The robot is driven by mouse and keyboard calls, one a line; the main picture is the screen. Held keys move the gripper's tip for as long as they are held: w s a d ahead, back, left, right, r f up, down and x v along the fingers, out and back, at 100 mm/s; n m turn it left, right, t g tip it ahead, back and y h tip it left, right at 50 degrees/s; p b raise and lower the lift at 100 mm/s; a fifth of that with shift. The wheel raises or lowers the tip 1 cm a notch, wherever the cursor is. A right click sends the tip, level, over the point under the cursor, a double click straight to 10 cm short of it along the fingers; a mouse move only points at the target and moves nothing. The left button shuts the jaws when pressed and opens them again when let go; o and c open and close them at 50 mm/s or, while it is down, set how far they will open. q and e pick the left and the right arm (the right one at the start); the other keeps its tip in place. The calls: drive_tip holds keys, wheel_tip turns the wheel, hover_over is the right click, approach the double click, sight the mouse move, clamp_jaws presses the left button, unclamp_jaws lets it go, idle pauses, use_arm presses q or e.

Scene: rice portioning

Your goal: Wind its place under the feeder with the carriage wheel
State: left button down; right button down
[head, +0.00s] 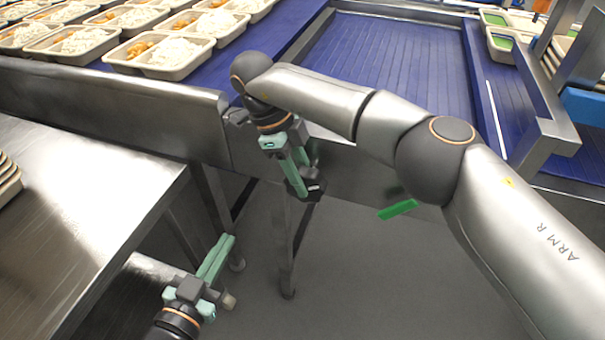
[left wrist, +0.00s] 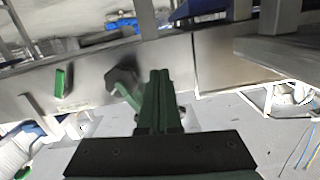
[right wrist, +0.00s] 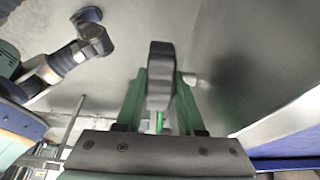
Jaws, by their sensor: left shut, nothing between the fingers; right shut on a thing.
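The carriage wheel (head: 313,188) is a dark lobed knob on the front side of the conveyor frame. My right gripper (head: 303,180) reaches down to it and is shut on it. In the right wrist view the wheel (right wrist: 160,75) stands between the two green fingers, and a bare metal panel lies behind it. My left gripper (head: 221,256) is shut and empty, low in front of the conveyor and apart from the wheel. Its closed fingers (left wrist: 158,92) also show in the left wrist view. I cannot make out the feeder for certain.
Trays of rice (head: 165,55) stand on the blue belt (head: 395,60) at the upper left; its middle is bare. A green handle (head: 398,209) sits on the frame right of the wheel. A steel table (head: 80,200) stands at left. Green-lined trays (head: 500,42) are at upper right.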

drive_tip(key=c, duration=0.5)
unclamp_jaws()
drive_tip(key=shift+r, duration=0.15)
